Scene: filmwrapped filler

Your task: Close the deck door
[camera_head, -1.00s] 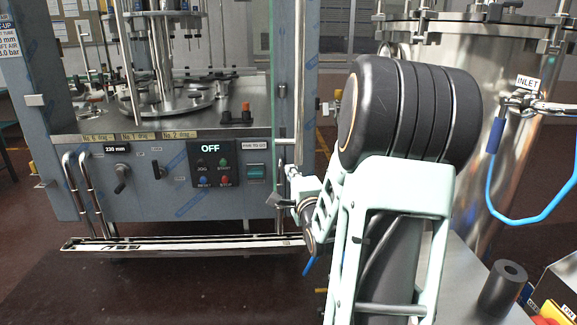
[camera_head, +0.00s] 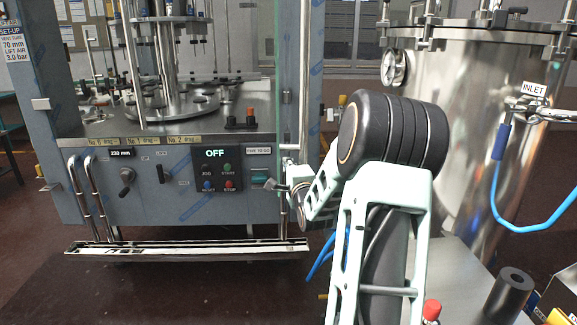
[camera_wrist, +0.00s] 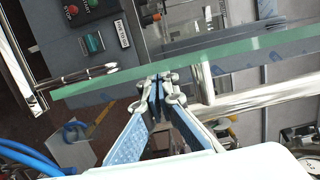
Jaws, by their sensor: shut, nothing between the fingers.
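The deck door is a clear panel with a green edge, seen almost edge-on at the right of the machine front in the head view (camera_head: 279,75). In the wrist view its green edge (camera_wrist: 225,49) runs slantwise across the picture. My gripper (camera_wrist: 157,82) is shut and empty, its fingertips close to this edge. I cannot tell whether they touch it. In the head view my gripper (camera_head: 273,187) is small, at the door's lower part, partly hidden by my wrist. The filling machine (camera_head: 100,180) stands behind, its steel deck (camera_head: 200,125) in view.
A control panel (camera_head: 217,168) reading OFF is left of my gripper. A low steel rail (camera_head: 185,248) runs along the machine's front. A large steel tank (camera_head: 440,75) with a blue hose (camera_head: 530,228) stands at the right.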

